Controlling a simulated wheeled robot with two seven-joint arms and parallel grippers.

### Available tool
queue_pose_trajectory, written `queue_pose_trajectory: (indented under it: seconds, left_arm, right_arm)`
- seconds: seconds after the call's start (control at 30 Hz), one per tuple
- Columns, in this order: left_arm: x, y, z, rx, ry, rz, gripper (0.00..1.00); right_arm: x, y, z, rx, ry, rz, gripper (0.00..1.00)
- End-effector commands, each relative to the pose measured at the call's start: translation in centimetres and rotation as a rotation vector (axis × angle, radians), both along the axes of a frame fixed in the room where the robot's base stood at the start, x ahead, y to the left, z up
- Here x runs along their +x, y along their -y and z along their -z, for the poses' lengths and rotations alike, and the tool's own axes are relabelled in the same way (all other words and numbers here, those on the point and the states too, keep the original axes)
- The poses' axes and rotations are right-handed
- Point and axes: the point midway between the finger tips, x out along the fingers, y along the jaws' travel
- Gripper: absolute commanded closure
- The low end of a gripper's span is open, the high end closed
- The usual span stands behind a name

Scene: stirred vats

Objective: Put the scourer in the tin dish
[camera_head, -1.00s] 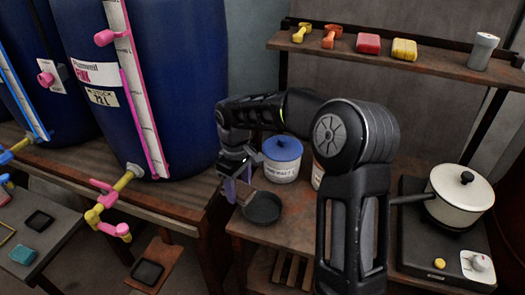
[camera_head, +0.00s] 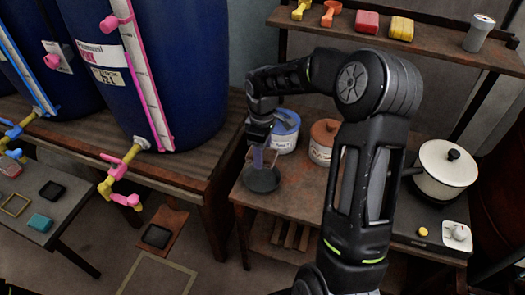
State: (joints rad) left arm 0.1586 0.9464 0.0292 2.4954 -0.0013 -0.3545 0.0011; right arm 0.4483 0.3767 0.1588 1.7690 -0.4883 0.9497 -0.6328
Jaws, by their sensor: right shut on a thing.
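The tin dish appears to be the dark, round, shallow dish (camera_head: 263,182) at the left front of the worn wooden table. My right gripper (camera_head: 264,162) points down just above this dish. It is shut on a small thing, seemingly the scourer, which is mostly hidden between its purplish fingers. Whether the held thing touches the dish cannot be told. My left gripper is out of view.
A blue-lidded tub (camera_head: 284,138) and a brown-lidded tub (camera_head: 322,145) stand close behind the dish. A cream pot (camera_head: 441,178) sits on a hob at right. A shelf (camera_head: 350,37) runs above.

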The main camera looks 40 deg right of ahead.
Motion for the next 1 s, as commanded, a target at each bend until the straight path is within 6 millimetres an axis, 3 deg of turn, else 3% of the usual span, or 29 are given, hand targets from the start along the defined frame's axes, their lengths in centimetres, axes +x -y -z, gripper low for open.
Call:
queue_pose_trajectory:
  seconds: [0.6, 1.0]
  left_arm:
    - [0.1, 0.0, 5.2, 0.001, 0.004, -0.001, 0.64]
    - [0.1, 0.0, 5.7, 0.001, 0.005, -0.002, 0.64]
  right_arm:
    - [0.0, 0.0, 7.0, 0.001, -0.001, 0.000, 0.84]
    - [0.0, 0.0, 7.7, 0.000, 0.000, 0.000, 0.84]
